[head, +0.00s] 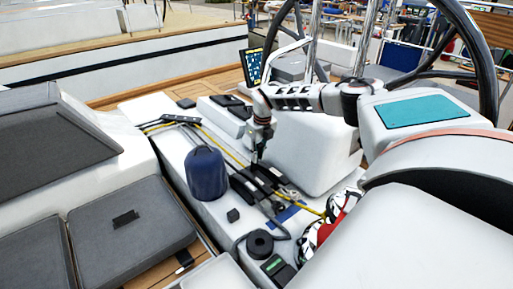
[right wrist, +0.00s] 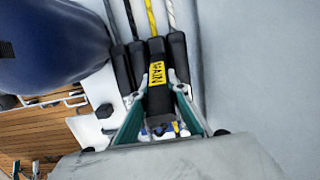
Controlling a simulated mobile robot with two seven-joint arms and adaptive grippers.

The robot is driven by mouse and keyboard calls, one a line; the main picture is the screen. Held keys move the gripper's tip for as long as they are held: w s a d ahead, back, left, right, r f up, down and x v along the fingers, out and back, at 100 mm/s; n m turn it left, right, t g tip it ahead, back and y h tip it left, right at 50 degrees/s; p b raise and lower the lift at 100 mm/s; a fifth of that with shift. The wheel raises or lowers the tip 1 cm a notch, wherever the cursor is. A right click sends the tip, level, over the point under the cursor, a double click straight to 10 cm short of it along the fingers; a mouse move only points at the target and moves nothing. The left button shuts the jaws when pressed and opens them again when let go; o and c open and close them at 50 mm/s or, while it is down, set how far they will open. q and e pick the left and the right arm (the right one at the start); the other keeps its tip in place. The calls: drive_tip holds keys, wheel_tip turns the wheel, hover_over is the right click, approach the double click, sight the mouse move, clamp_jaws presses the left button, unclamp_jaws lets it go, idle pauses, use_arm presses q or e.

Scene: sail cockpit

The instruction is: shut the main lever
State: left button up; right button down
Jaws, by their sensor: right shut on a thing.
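The main lever (right wrist: 158,92) is black with a yellow label reading MAIN, shown upside down in the right wrist view. It sits between other black levers, one on its right (right wrist: 178,58) and others on its left (right wrist: 122,70). My right gripper (right wrist: 160,104) is shut on the main lever, with a green finger on each side of it. In the head view my right gripper (head: 256,155) points down at the row of black levers (head: 256,181) on the white console. The lever's exact angle is hard to tell. My left gripper is not in view.
A blue covered winch (head: 206,174) stands left of the levers. A white box-shaped block (head: 312,150) rises close on their right. Ropes, a black roll (head: 260,244) and a red-and-white item (head: 338,207) lie nearer. Grey cushions (head: 132,232) lie at left.

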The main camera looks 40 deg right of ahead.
drive_tip(key=shift+s+f+p, duration=0.1)
drive_tip(key=shift+s+p, duration=0.2)
drive_tip(key=shift+s, duration=0.2)
drive_tip(key=shift+s+a+f+t, duration=0.1)
drive_tip(key=shift+s+f+t, duration=0.3)
drive_tip(key=shift+t, duration=0.4)
drive_tip(key=shift+s+f+t, duration=0.1)
drive_tip(key=shift+s+t, duration=0.2)
drive_tip(key=shift+s+f+t+b, duration=0.2)
drive_tip(key=shift+t+b, duration=0.1)
drive_tip(key=shift+b, duration=0.1)
drive_tip(key=s+f+t+b, duration=0.1)
drive_tip(key=b, duration=0.1)
drive_tip(key=shift+a+t+b, duration=0.1)
drive_tip(key=shift+t+b, duration=0.2)
drive_tip(key=shift+b, duration=0.45)
drive_tip(key=shift+s+t, duration=0.1)
drive_tip(key=shift+t, duration=0.2)
drive_tip(key=shift+s+a+h+b, duration=0.1)
drive_tip(key=shift+h+b, duration=0.2)
drive_tip(key=shift+b, duration=0.35)
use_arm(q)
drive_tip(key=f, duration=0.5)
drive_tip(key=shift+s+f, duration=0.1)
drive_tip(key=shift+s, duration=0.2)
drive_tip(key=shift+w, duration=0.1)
